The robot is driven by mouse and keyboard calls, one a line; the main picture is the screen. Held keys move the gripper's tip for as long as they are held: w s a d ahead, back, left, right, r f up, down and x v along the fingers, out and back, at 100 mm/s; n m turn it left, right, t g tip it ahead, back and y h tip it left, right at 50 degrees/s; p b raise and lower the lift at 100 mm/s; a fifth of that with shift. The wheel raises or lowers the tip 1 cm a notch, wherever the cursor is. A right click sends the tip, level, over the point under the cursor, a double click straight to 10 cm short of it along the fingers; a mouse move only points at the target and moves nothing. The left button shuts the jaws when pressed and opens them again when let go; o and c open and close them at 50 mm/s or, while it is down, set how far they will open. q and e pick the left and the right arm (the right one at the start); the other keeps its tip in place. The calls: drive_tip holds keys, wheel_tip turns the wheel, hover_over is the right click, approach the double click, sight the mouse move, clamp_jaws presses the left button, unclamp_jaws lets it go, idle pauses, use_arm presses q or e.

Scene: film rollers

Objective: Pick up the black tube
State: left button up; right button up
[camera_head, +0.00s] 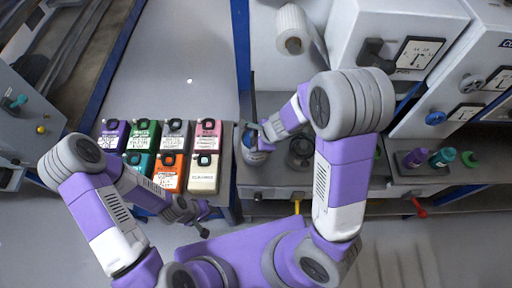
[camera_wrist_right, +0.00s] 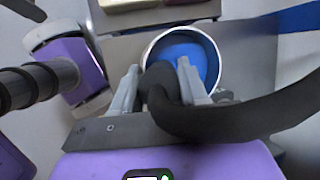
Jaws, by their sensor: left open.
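In the right wrist view, a thick black curved tube-like piece (camera_wrist_right: 240,118) runs in from the right and bends up between the two fingers of my right gripper (camera_wrist_right: 158,78). I cannot tell whether the fingers press on it. Behind the fingertips is a round metal-rimmed container with a blue inside (camera_wrist_right: 185,52). In the head view my right gripper (camera_head: 258,135) points down at a small container (camera_head: 253,156) on the bench, and the black piece is not clear there. My left gripper (camera_head: 190,212) is open and empty, low in front of the colored boxes.
Several colored boxes, including an orange one (camera_head: 169,172), stand in two rows at the edge of the left table (camera_head: 185,75). A white roll (camera_head: 293,35) and white machines (camera_head: 395,40) stand behind. Small purple and teal pieces (camera_head: 441,157) lie on the right ledge.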

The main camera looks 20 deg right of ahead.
drive_tip(key=shift+c, duration=1)
drive_tip(key=shift+r, duration=0.1)
wheel_tip(320, 180, up, 10)
drive_tip(key=p, duration=0.7)
drive_tip(key=shift+p, duration=0.4)
wheel_tip(320, 180, up, 15)
drive_tip(key=p, duration=0.5)
drive_tip(key=shift+p, duration=0.3)
